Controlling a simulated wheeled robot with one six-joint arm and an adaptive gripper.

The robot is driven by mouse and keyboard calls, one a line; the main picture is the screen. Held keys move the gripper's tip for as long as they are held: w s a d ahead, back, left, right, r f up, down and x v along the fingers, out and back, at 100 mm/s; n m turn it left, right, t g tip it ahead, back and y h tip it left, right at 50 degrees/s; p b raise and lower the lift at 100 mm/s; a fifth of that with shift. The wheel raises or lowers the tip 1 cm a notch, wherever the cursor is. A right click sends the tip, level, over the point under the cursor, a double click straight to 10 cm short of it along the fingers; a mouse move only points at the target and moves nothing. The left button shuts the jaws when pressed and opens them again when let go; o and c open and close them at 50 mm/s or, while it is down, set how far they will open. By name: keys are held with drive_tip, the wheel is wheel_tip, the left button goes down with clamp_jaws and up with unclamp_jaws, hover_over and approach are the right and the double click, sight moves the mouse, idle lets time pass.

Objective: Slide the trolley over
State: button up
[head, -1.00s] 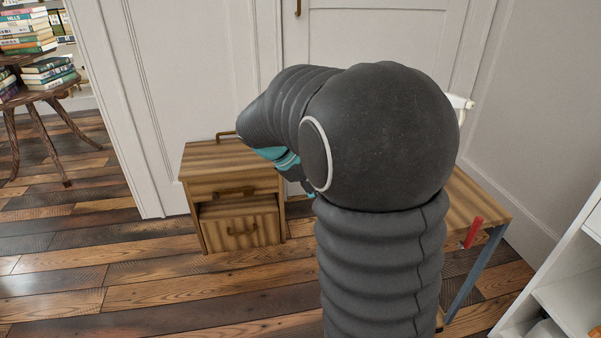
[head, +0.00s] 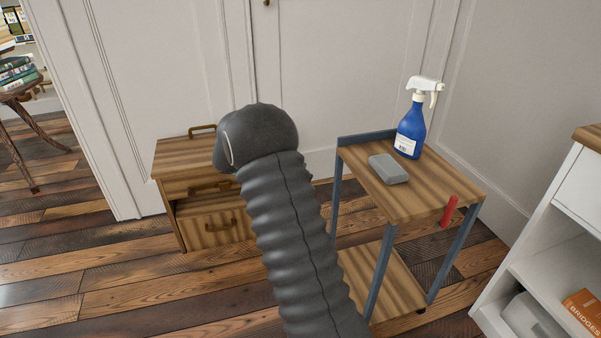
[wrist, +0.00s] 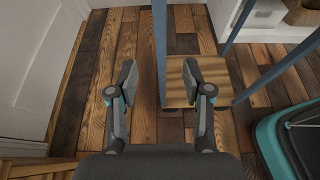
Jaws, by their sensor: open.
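The trolley has a striped wooden top (head: 410,199), blue-grey legs (head: 452,252) and a wooden lower shelf (head: 372,280). A red handle (head: 448,212) is at its right front corner. In the wrist view my gripper (wrist: 160,72) is open, one finger on each side of a trolley leg (wrist: 160,40) in the picture. I cannot tell whether the leg is at fingertip depth, and no contact shows. The lower shelf (wrist: 210,78) is beyond the right finger. In the head view my arm hides my gripper.
A blue spray bottle (head: 410,135) and a grey block (head: 388,169) are on the trolley top. A small wooden cabinet (head: 180,183) stands left, by the white doors. A white shelf unit (head: 550,250) is at the right. Plank floor (head: 110,270) is clear at front left.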

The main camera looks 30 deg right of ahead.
sight(335, 177)
drive_tip(key=b+x, duration=0.1)
drive_tip(key=x, duration=1.3)
drive_tip(key=shift+a, duration=0.1)
clamp_jaws()
